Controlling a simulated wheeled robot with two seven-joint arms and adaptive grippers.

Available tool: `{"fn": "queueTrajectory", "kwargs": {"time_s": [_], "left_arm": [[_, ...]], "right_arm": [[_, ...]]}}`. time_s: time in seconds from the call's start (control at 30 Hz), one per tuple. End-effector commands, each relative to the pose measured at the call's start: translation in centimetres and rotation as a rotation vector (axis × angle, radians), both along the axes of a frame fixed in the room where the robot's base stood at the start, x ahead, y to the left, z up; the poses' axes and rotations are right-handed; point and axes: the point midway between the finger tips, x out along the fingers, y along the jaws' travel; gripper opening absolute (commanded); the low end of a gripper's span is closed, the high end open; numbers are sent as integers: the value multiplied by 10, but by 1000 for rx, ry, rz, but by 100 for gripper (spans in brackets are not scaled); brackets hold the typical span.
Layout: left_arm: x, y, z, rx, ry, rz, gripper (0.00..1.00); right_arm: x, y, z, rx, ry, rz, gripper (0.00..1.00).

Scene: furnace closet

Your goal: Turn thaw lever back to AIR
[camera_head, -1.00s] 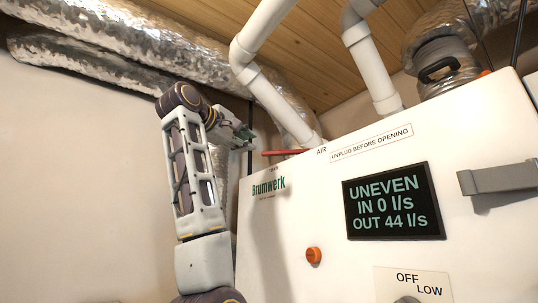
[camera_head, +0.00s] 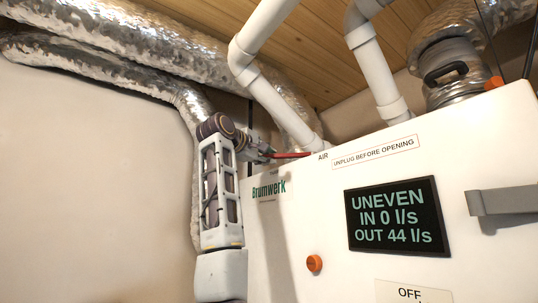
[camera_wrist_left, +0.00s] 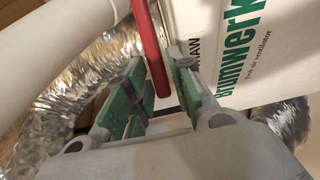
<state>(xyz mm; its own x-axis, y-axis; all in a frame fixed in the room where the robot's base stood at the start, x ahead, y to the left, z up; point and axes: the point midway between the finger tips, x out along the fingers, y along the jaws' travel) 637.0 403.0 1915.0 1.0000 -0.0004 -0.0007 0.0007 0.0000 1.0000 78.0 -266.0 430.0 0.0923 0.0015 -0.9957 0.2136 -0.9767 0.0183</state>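The red thaw lever (camera_head: 290,155) sticks out at the upper left edge of the white unit, left of the AIR label (camera_head: 323,156). In the left wrist view the lever (camera_wrist_left: 149,50) reaches down between the fingers of my left gripper (camera_wrist_left: 158,88). The green-padded fingers stand apart on either side of it, with a gap visible on the right; I cannot tell whether the left pad touches. In the head view my left gripper (camera_head: 264,152) is at the lever's left end. My right gripper is out of view.
The white unit (camera_head: 310,220) carries a display (camera_head: 396,215) reading UNEVEN, IN 0 l/s, OUT 44 l/s. An orange knob (camera_head: 314,263) and a grey handle (camera_head: 503,202) protrude from its front. White pipes (camera_head: 283,106) and foil ducts (camera_head: 100,75) run above and behind.

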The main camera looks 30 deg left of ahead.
Motion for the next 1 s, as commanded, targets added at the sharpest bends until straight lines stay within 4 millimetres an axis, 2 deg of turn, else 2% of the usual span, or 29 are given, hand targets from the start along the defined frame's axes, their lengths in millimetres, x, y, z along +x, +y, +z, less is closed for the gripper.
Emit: {"fn": "queueTrajectory", "kwargs": {"time_s": [0.23, 0.6, 0.63, 0.8, 1.0], "left_arm": [[16, 0, 1, 0, 0, 0, 23], [19, 0, 0, 0, -1, 1, 23], [19, 0, 0, 0, -1, 1, 22], [19, 0, 0, 0, 0, 1, 0], [19, 0, 0, 0, 0, 0, 0]], "right_arm": [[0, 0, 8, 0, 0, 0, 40], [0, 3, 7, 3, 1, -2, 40], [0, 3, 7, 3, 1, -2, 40], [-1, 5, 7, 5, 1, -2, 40], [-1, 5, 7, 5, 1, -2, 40]]}}
